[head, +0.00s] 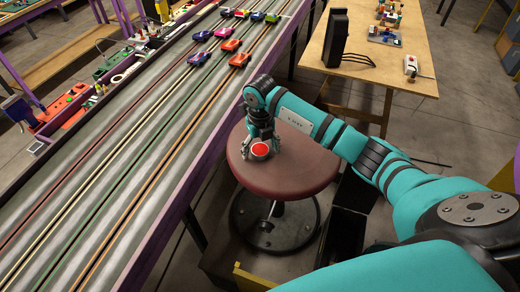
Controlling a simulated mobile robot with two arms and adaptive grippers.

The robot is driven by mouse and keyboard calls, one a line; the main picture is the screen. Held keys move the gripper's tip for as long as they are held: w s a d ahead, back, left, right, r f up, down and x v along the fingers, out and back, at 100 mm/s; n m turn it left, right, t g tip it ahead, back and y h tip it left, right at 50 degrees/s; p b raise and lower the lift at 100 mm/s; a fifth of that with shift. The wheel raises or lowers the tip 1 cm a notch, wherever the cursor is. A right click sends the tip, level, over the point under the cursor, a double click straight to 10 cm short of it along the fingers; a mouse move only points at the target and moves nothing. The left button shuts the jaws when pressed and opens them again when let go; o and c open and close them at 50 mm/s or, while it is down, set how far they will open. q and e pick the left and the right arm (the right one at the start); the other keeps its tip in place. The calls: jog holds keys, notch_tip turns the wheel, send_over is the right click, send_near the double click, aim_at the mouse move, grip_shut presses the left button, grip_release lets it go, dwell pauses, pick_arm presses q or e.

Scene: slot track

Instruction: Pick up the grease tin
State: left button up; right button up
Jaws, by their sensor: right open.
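The grease tin (260,151) is a small round tin with a red top. It sits on the round brown stool seat (300,182), near its back left part. My right gripper (261,146) points down at the tin, with its fingers on both sides of it and open. I cannot tell whether the fingers touch the tin. My left gripper is not in view.
The slot track (140,150) with several toy cars (230,46) runs along the left, close beside the stool. A wooden table (385,60) with a dark monitor stands at the back right. A dark box (342,232) is on the floor right of the stool.

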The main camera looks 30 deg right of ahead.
jog(key=shift+c, duration=0.3)
jog(key=c, duration=1.3)
jog(key=shift+o, duration=0.2)
jog(key=shift+r, duration=0.1)
